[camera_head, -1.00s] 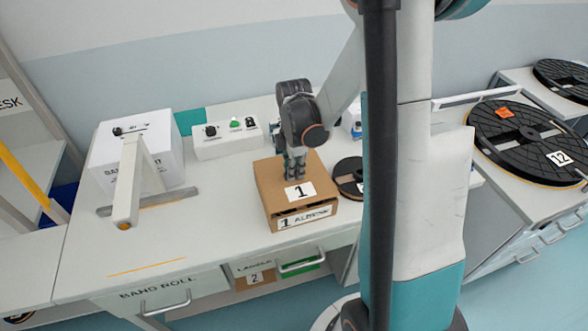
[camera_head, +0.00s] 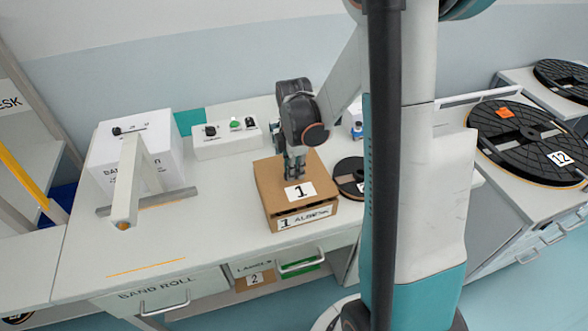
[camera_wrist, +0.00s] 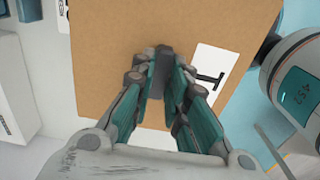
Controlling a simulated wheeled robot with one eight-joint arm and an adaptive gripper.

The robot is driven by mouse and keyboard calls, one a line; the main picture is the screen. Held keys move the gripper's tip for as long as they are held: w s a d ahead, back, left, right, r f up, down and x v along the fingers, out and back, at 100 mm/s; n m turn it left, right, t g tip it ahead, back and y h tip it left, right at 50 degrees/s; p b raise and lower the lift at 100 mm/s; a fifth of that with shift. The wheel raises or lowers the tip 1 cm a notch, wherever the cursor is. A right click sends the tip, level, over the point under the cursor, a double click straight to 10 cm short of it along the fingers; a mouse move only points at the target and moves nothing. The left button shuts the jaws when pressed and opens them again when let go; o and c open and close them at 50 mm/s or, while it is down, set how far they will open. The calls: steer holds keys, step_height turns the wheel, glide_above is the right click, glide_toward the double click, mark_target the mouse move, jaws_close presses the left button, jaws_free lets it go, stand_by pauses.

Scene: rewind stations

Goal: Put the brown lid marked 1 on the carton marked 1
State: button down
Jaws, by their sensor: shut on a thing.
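The brown lid (camera_head: 273,196) with a white label 1 lies flat over the brown carton (camera_head: 306,217), whose front label also starts with 1. Its edges look roughly in line with the carton's; a thin dark gap shows near the front, and I cannot tell whether the lid is fully seated. The lid (camera_wrist: 110,38) fills much of the wrist view, its label partly behind a finger. My gripper (camera_head: 294,176) points down at the lid's top. In the wrist view my gripper (camera_wrist: 163,75) is shut on a small dark grip block on the lid.
A black reel (camera_head: 348,177) lies close to the carton's right. A white control box (camera_head: 225,140) with buttons stands behind. A white machine (camera_head: 135,150) with a tilted arm stands at left. The bench front between machine and carton is clear. Large black reels (camera_head: 530,140) lie at right.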

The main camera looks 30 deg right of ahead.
steer(key=shift+f+b, duration=0.95)
steer(key=shift+f, duration=0.15)
steer(key=c, duration=1.5)
jaws_free()
step_height(320, 180, up, 12)
